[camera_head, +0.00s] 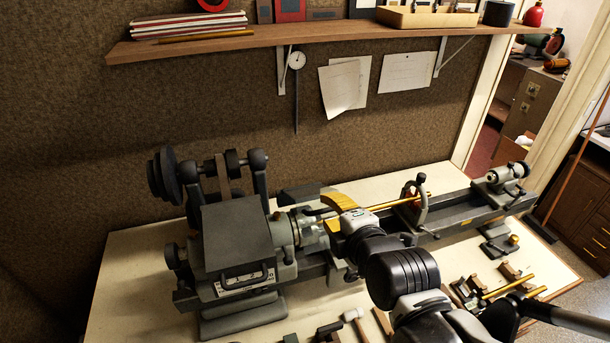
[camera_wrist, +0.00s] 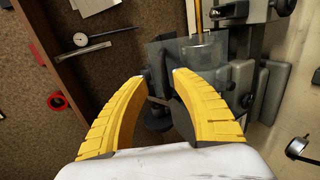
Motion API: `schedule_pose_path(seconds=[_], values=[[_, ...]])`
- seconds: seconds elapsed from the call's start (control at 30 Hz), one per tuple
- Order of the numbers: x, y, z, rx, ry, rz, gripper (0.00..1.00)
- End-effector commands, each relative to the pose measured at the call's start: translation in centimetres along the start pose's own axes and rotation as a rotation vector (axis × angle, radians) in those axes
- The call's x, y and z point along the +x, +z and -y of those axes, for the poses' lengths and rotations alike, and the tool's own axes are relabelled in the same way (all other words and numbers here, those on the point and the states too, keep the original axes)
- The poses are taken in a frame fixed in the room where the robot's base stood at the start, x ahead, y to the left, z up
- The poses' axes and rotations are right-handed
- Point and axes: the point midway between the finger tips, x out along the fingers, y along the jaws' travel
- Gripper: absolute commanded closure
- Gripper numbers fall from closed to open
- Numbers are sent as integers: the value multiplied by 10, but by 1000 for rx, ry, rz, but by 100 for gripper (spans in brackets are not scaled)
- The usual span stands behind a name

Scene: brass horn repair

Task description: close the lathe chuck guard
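The lathe (camera_head: 236,240) stands on the bench, its grey headstock at the left and its bed running to the right. A clear, see-through panel, which looks like the chuck guard (camera_head: 312,228), is by the chuck just right of the headstock. In the wrist view the guard (camera_wrist: 205,50) is a grey translucent plate just beyond my fingertips. My gripper (camera_head: 330,214) is over the lathe bed beside the guard. Its yellow fingers (camera_wrist: 158,77) are apart with nothing held between them. Whether a fingertip touches the plate I cannot tell. My gripper partly hides the chuck area in the head view.
A brass rod (camera_head: 395,203) runs along the bed through a steady rest (camera_head: 414,205). The tailstock (camera_head: 502,178) is at the far right. Loose tools and blocks lie on the bench front. A shelf (camera_head: 270,41) with books and boxes hangs above.

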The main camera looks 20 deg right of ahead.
Motion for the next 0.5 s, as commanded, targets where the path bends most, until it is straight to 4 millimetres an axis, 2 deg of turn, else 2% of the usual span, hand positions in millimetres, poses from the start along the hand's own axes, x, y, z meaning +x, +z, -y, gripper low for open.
schedule_pose_path(seconds=[0.5], values=[[-43, 0, 0, -1, -1, 0, 68]])
